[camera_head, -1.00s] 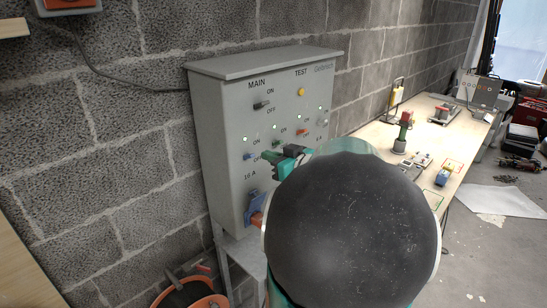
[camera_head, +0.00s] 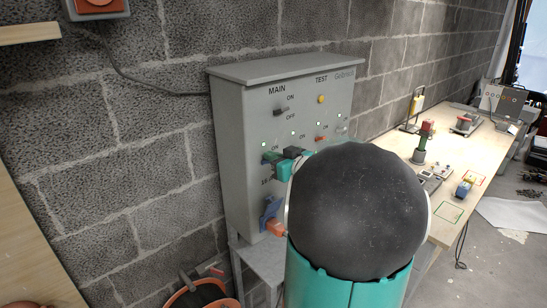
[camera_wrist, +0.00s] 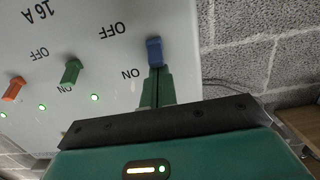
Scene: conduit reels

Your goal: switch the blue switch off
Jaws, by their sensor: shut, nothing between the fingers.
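The blue switch (camera_wrist: 154,50) is on the grey panel box (camera_head: 231,150). In the wrist view, which shows the labels upside down, it sits beside the ON and OFF labels. My gripper (camera_wrist: 155,72) is shut and empty, with its green fingertips right at the switch's lower end in that view. They look very close to it or touching; I cannot tell which. In the head view my gripper (camera_head: 268,158) is at the panel's lower left row and hides the blue switch. My dark round arm joint covers the panel's lower right.
A green switch (camera_wrist: 71,70) and an orange switch (camera_wrist: 13,89) stand beside the blue one. The main switch (camera_head: 280,111) and a yellow test button (camera_head: 320,99) are higher up. A blue and orange plug (camera_head: 271,216) juts out below. A workbench (camera_head: 388,139) stands at right.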

